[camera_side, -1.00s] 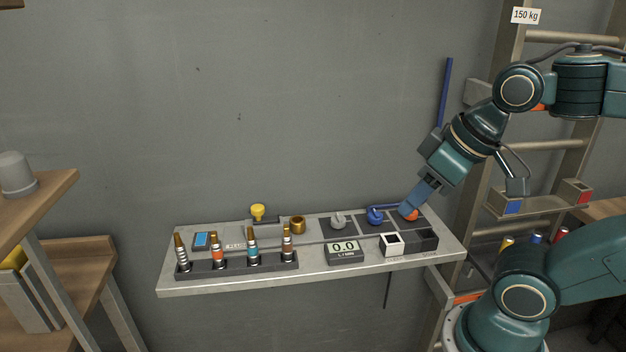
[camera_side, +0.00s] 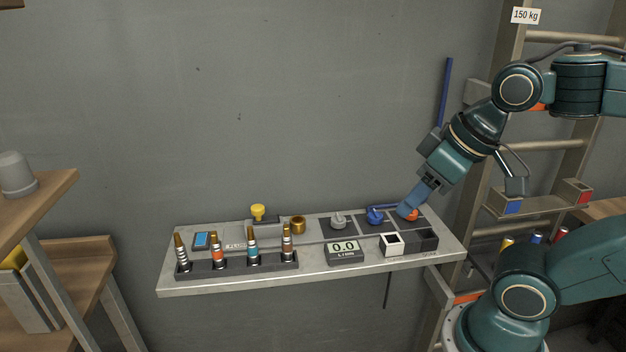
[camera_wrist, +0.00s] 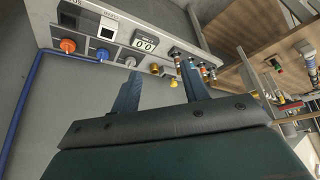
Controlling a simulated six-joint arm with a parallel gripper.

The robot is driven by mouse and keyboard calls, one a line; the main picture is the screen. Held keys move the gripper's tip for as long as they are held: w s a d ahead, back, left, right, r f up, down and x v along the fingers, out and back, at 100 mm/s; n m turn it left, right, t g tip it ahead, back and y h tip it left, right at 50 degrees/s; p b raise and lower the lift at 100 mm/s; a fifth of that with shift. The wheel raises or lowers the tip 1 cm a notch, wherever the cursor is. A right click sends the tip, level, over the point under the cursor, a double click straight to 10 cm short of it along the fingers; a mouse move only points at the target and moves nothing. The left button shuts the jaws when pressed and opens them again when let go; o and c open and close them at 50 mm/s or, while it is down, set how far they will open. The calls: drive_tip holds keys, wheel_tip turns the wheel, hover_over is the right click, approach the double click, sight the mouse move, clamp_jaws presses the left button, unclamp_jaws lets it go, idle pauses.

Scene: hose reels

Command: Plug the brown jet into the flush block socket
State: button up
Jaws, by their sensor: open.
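Several jets with brass tips stand upright in a dark rack (camera_side: 240,269) at the front left of the shelf. The rightmost one, with brown bands, appears to be the brown jet (camera_side: 287,243). My gripper (camera_side: 407,212) is at the shelf's right end, close to the orange knob (camera_side: 413,215), far right of the jets. In the wrist view its fingers (camera_wrist: 160,90) are apart with nothing between them.
A blue knob (camera_side: 375,217) and a grey knob (camera_side: 338,221) stand left of my gripper. A white-topped block (camera_side: 391,244), a dark block (camera_side: 425,240) and a display reading 0.0 (camera_side: 344,247) lie in front. A yellow knob (camera_side: 258,212) stands at the back. A blue pipe (camera_side: 445,90) runs up the wall.

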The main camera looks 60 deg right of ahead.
drive_tip(key=m+g+y, duration=0.2)
drive_tip(key=m+g, duration=0.4)
drive_tip(key=m, duration=1.2)
hover_over(287, 225)
drive_tip(key=d, duration=0.2)
wheel_tip(287, 225, down, 5)
drive_tip(key=shift+a, duration=0.2)
drive_tip(key=shift+a+f, duration=0.2)
drive_tip(key=shift+f, duration=1.2)
drive_tip(key=shift+a+f, duration=0.25)
drive_tip(key=shift+f, duration=1.15)
drive_tip(key=shift+a+f, duration=0.2)
drive_tip(key=shift+f, duration=1.2)
drive_tip(key=shift+a+f, duration=0.25)
drive_tip(key=shift+f, duration=1.05)
drive_tip(key=shift+a+f, duration=0.2)
drive_tip(key=shift+f, duration=1.1)
